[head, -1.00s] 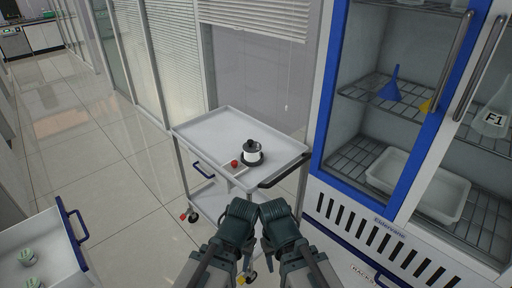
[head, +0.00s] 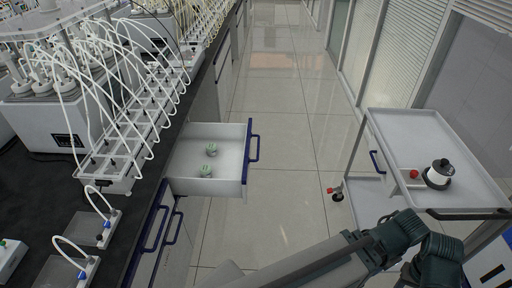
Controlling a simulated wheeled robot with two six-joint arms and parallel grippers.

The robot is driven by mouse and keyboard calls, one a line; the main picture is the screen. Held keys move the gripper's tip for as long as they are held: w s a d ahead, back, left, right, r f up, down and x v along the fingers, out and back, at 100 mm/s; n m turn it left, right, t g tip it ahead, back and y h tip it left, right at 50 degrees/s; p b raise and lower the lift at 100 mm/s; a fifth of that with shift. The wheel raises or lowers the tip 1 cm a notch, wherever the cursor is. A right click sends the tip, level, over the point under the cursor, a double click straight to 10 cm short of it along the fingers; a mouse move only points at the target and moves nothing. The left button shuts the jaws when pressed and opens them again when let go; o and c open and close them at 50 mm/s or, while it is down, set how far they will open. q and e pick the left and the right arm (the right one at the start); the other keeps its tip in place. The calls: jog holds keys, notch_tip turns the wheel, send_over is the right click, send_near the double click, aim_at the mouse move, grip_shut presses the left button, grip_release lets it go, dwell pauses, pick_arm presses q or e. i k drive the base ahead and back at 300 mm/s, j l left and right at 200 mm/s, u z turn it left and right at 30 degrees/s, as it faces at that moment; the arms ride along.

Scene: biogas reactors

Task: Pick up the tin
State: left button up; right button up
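Two small round containers with pale green tops lie in an open white drawer, one farther back (head: 211,150) and one nearer (head: 206,171). They are too small to tell apart. I cannot tell for sure which of these is the tin. Only grey links and dark green joints are visible; no gripper fingers show.
The open drawer (head: 246,170) juts from the left bench (head: 45,200) into the aisle. Glassware with white tubing crowds the bench. A red ball (head: 414,174) sits beside the pot. The tiled floor (head: 285,190) between drawer and cart is clear.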

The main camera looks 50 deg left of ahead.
aim_at(206, 171)
jog(key=u, duration=1.25)
jog(key=i+j+u, duration=0.15)
jog(key=u, duration=0.6)
jog(key=i+j, duration=0.15)
jog(key=i, duration=0.35)
